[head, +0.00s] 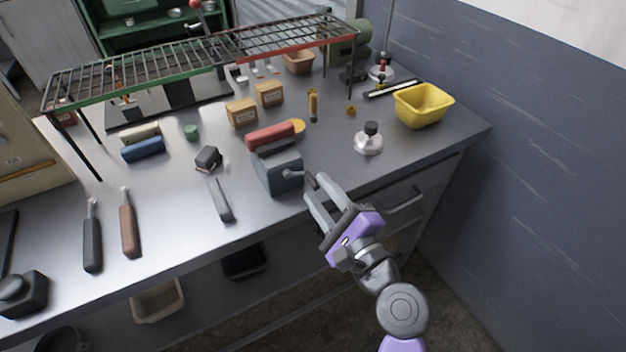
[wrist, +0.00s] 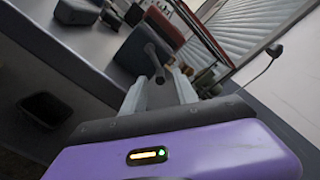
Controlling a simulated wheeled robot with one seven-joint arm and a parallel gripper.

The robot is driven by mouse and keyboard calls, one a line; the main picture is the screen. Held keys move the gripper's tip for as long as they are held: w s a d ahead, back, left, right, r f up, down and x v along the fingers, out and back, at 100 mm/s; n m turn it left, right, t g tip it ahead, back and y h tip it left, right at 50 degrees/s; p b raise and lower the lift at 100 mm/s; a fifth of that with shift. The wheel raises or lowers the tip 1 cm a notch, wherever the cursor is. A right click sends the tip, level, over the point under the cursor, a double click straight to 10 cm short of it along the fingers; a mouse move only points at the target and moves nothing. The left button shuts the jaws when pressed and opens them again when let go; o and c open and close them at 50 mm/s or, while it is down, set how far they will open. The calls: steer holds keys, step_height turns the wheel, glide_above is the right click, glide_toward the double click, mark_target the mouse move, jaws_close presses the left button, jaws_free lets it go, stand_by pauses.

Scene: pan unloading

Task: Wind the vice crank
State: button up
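The vice (head: 277,172) is a dark grey block at the front edge of the workbench; it also shows in the wrist view (wrist: 135,48). Its small dark crank (head: 297,174) sticks out from the right side of the block. In the wrist view the crank (wrist: 153,55) points toward my gripper. My gripper (head: 316,186) is open, with its two pale fingers at the outer end of the crank. In the wrist view the crank end lies between the fingers of my gripper (wrist: 160,80), with gaps on both sides. I cannot tell whether either finger touches it.
A red cylinder (head: 272,135) lies just behind the vice block. A silver item with a black knob (head: 368,142) and a yellow bin (head: 423,105) stand to the right. A chisel-like tool (head: 220,202) lies to the left. A wire rack (head: 215,52) spans the back.

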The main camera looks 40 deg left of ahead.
mark_target(313, 180)
steer(key=shift+x, duration=1.75)
jaws_close()
